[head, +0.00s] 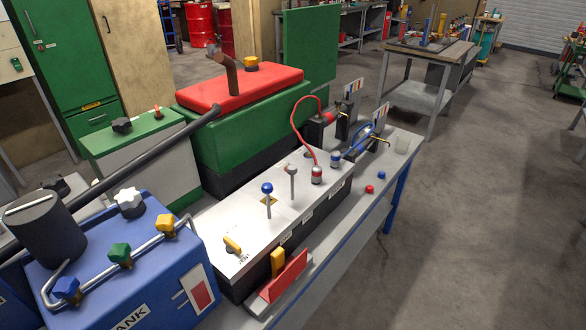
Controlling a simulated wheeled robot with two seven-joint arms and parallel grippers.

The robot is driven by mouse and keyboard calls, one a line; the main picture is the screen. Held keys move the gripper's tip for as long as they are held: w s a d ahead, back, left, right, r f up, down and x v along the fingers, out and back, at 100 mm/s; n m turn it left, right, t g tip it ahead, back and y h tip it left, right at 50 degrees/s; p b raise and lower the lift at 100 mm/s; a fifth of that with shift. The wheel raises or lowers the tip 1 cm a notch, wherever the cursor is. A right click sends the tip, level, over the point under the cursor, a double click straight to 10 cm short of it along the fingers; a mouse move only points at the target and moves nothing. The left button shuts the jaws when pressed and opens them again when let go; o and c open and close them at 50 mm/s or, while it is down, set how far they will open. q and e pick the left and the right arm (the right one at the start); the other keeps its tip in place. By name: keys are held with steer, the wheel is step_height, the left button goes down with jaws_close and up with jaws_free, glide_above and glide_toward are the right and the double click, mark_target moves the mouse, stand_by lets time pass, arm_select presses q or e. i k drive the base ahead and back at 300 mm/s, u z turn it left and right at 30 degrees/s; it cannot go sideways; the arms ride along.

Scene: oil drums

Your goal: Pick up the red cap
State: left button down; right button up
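A small red cap (369,189) sits on the grey top of the bench (340,215), close to its right edge. A similar small blue cap (381,175) sits just behind it. Both stand clear to the right of the control box (230,230). A red-topped fitting (317,174) with a red hose and a blue-topped fitting (336,158) rise from the far end of that box. Neither of my grippers shows in the head view.
A blue tank unit (140,265) with coloured knobs stands at the front left. A green machine with a red top (240,88) is behind the box. The floor at right (480,210) is open.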

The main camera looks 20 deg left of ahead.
mark_target(369, 188)
steer(key=z, duration=0.25)
steer(key=k, duration=1.15)
steer(key=z, duration=1)
steer(key=i, duration=2.7)
steer(key=u, duration=1)
steer(key=i, duration=1.4)
steer(key=u, duration=2.05)
steer(key=i, duration=0.65)
steer(key=u, duration=0.5)
